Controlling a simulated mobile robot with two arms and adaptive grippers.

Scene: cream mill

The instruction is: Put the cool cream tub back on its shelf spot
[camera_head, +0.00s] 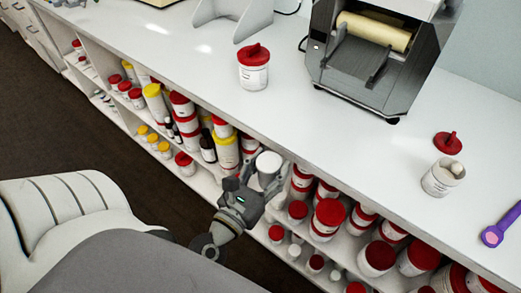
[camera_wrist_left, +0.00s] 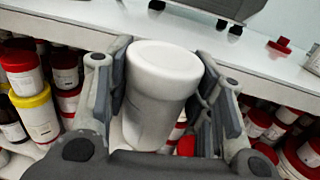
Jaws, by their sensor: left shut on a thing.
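My left gripper (camera_head: 256,184) is shut on a plain white tub (camera_head: 269,164) in front of the shelf below the counter. In the left wrist view the same white tub (camera_wrist_left: 160,88) stands nearly upright between the gripper's fingers (camera_wrist_left: 164,105), its white lid facing up. I cannot read any label on it. The open shelf (camera_head: 205,182) under the counter holds many red-lidded and yellow-lidded tubs. The tub is close to the counter's front edge; I cannot tell whether it touches anything. My right gripper is not in view.
The white counter (camera_head: 330,125) carries a red-lidded tub (camera_head: 253,75), a grey roller mill (camera_head: 375,55), an open tub (camera_head: 443,177), a loose red lid (camera_head: 447,143) and a purple spoon (camera_head: 500,226). Shelf tubs crowd both sides of my gripper. The dark floor is clear.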

